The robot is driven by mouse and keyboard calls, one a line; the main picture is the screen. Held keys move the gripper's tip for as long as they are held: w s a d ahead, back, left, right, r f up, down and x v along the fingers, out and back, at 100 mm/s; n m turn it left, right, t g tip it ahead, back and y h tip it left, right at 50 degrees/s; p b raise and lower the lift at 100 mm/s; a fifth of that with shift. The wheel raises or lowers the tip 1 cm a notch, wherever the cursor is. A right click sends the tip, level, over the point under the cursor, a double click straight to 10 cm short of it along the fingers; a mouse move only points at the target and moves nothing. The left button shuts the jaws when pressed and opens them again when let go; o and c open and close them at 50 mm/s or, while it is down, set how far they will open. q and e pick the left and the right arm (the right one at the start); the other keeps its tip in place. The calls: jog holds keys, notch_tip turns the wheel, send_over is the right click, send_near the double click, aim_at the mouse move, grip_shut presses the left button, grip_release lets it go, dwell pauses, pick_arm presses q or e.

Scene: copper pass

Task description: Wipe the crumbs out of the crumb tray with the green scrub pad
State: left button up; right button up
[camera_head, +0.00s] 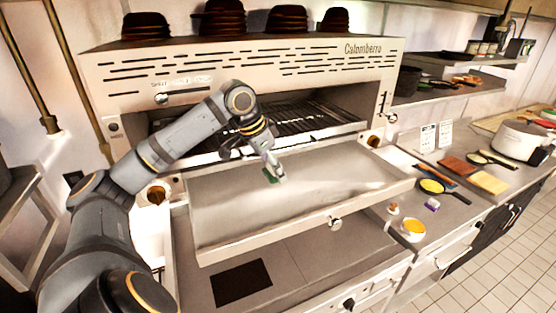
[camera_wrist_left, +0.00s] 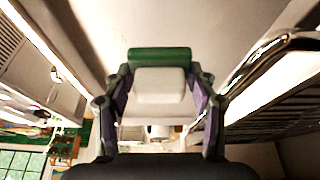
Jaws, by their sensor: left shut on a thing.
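My left gripper (camera_head: 270,160) is shut on the green scrub pad (camera_head: 273,177), which it holds over the crumb tray (camera_head: 235,215). In the left wrist view the pad (camera_wrist_left: 160,54) shows as a green strip with a pale grey block beneath it, between the two fingers of my left gripper (camera_wrist_left: 158,92). The tray is a wide, shallow metal pan pulled out below the grill opening. I cannot make out separate crumbs on it. I cannot tell whether the pad touches the tray floor. My right gripper is not in view.
The grill (camera_head: 240,70) stands behind the tray, its dark grate (camera_head: 300,118) just above the tray's back edge. Dark bowls (camera_head: 222,18) are stacked on top. A yellow-filled bowl (camera_head: 412,230), a small pan (camera_head: 432,187) and a white pot (camera_head: 520,138) sit to the right.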

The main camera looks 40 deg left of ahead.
pick_arm(q)
jog(key=v, duration=0.2)
jog(key=shift+r, duration=0.65)
jog(key=shift+w+d, duration=0.15)
jog(key=shift+w, duration=0.05)
jog(key=shift+s, duration=0.15)
